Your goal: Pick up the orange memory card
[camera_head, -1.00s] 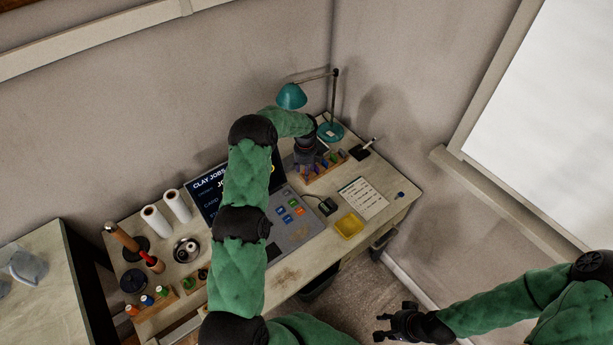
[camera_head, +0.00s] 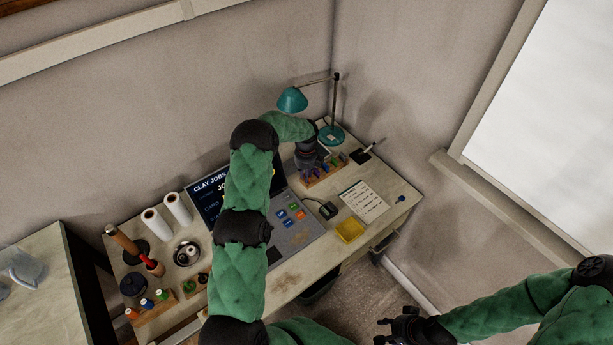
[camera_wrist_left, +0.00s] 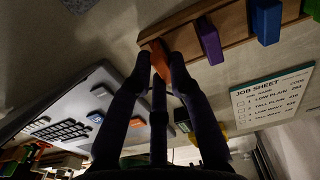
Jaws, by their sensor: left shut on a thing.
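The orange memory card (camera_wrist_left: 159,62) is between the fingertips of my left gripper (camera_wrist_left: 161,56) in the left wrist view, at the end of the wooden rack (camera_wrist_left: 239,24). The gripper is shut on it. I cannot tell whether the card is clear of its slot. In the head view my left gripper (camera_head: 306,158) is over the near-left end of the rack and hides the card. My right gripper (camera_head: 388,328) is empty and its fingers are apart, low at the right, away from the desk.
A purple card (camera_wrist_left: 207,41) and a blue card (camera_wrist_left: 265,22) stand in the rack beside the orange one. The job sheet (camera_head: 363,200), yellow tray (camera_head: 350,230) and teal lamp (camera_head: 292,100) are close by. The button console (camera_head: 297,233) lies in front of the screen.

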